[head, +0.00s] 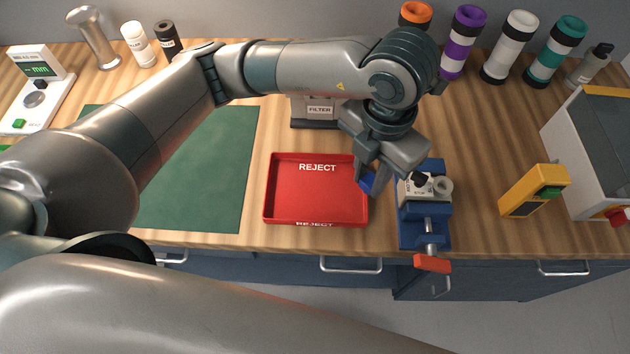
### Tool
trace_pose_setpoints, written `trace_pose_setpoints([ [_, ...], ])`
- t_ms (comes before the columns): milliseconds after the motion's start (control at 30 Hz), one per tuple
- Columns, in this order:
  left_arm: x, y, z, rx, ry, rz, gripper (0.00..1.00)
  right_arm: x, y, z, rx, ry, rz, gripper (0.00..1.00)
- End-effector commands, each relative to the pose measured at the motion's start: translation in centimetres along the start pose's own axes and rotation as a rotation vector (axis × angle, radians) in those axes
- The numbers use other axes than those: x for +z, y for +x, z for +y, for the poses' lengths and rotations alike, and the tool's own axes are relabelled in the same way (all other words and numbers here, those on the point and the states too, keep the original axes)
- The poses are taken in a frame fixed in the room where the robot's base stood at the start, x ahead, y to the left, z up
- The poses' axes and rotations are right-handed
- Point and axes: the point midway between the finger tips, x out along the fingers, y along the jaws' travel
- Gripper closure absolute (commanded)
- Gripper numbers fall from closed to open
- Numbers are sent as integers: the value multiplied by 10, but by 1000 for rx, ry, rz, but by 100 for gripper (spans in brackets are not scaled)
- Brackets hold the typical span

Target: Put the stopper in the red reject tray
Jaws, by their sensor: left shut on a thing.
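The red reject tray (290,210) lies on the bench in the middle of the head view, marked REJECT, and looks empty in the part I see. My left gripper (373,184) hangs at the tray's right edge, between the tray and the blue vise. It is shut on a small blue piece (367,182), which I take to be the stopper; the fingers hide much of it. I cannot tell how high it is above the bench. My right gripper is not in view.
A blue vise (425,235) with a red handle holds a grey and white part (436,187) just right of my gripper. A green mat (215,170) lies left, a yellow device (533,190) right. Coloured tubes (508,48) line the back.

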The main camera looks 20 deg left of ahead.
Motion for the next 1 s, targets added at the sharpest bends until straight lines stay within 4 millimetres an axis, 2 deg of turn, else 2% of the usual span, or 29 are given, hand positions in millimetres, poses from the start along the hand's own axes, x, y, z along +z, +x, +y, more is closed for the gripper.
trace_pose_setpoints([
  [300, -15, 27, 47, -1, -6, 7, 100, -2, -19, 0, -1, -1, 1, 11],
  [633, -28, 58, 95, 0, -5, 5, 100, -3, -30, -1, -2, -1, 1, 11],
  [800, -30, 65, 106, 1, -1, 3, 100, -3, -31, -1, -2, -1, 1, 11],
  [1000, -30, 66, 107, 1, 0, 1, 100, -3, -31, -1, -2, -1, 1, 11],
])
